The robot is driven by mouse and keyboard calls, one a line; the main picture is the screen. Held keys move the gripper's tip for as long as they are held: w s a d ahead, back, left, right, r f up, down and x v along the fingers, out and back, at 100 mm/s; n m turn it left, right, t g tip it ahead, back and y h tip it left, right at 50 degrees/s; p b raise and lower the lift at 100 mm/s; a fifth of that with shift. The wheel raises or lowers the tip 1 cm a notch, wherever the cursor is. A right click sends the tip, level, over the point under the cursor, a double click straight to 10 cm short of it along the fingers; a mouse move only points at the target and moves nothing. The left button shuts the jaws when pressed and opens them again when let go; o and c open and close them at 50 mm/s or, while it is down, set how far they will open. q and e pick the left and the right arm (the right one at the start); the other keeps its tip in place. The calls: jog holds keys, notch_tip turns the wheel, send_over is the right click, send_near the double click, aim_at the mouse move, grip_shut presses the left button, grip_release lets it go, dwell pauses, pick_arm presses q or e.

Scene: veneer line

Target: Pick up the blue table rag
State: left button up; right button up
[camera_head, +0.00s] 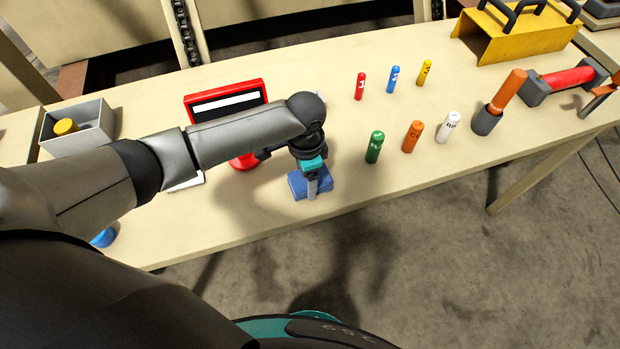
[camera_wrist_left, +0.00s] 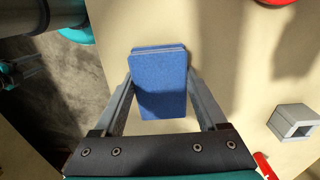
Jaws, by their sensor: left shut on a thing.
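The blue table rag (camera_head: 298,185) is a folded flat block near the front edge of the table, below my left gripper (camera_head: 311,186). In the left wrist view the rag (camera_wrist_left: 160,85) lies between the two fingers of my left gripper (camera_wrist_left: 158,88). The fingers touch its two sides and are shut on it. I cannot tell whether the rag is clear of the table top. My right gripper is in neither view.
A red-framed screen (camera_head: 226,98) stands behind my left arm. A grey bin (camera_head: 77,128) with a yellow-orange item is at the left. Several coloured cylinders, such as the green one (camera_head: 375,147), stand to the right. A yellow cover (camera_head: 515,38) is at the back right.

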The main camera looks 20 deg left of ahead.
pick_arm(q)
jog(key=shift+c, duration=1.2)
jog(key=shift+r, duration=0.1)
notch_tip(320, 180, up, 20)
jog(key=p, duration=0.3)
